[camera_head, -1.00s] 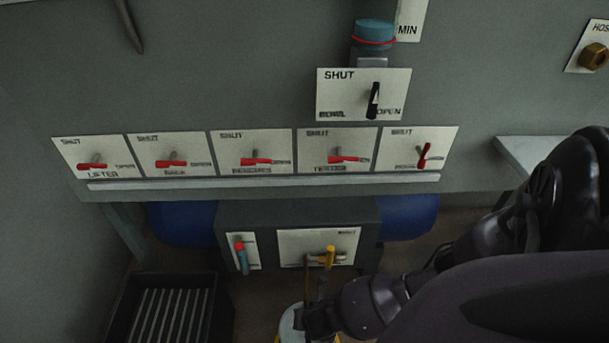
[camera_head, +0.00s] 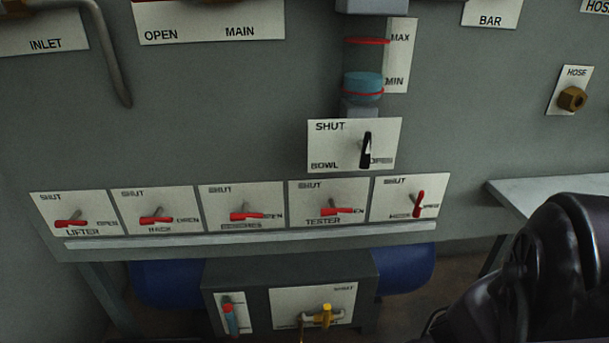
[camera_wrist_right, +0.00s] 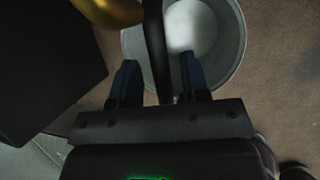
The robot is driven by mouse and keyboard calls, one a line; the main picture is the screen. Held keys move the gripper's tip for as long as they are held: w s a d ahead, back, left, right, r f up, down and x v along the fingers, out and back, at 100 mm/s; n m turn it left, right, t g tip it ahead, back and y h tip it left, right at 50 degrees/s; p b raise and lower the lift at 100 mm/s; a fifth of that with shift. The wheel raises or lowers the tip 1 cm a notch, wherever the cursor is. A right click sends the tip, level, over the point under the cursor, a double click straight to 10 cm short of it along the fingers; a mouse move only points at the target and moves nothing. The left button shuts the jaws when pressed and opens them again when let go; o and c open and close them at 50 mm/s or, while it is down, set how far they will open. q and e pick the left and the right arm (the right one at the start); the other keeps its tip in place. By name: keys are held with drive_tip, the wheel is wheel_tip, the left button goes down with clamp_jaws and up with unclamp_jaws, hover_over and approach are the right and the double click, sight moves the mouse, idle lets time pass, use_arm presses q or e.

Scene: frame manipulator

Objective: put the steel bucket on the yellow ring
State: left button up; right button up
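The steel bucket (camera_wrist_right: 226,45) is under my right gripper in the right wrist view, seen from above, with a pale round bottom inside. My right gripper (camera_wrist_right: 157,62) is open above the bucket's near side. A dark upright strip (camera_wrist_right: 155,40) runs between its two fingers with gaps on both sides; I cannot tell if it is the bucket's handle. The bucket and the right gripper are outside the head view, which shows only part of my right arm. The yellow ring cannot be made out in either current view. My left gripper is not in view.
A brass-coloured rounded part (camera_wrist_right: 112,10) hangs near the bucket's upper left. A dark box (camera_wrist_right: 45,60) stands left of it. In the head view, a grey panel with a row of red levers (camera_head: 245,214) rises above a low box with a yellow-handled tap (camera_head: 326,314).

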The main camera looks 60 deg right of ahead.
drive_tip(key=shift+r+p, duration=0.35)
drive_tip(key=shift+r, duration=0.25)
use_arm(q)
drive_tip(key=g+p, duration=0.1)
drive_tip(key=p, duration=0.1)
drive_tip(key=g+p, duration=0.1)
drive_tip(key=p, duration=0.2)
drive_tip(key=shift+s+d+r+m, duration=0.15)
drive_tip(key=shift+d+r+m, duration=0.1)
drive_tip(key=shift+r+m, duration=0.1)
use_arm(e)
drive_tip(key=v, duration=1.1)
drive_tip(key=shift+s, duration=0.2)
drive_tip(key=shift+a, duration=0.1)
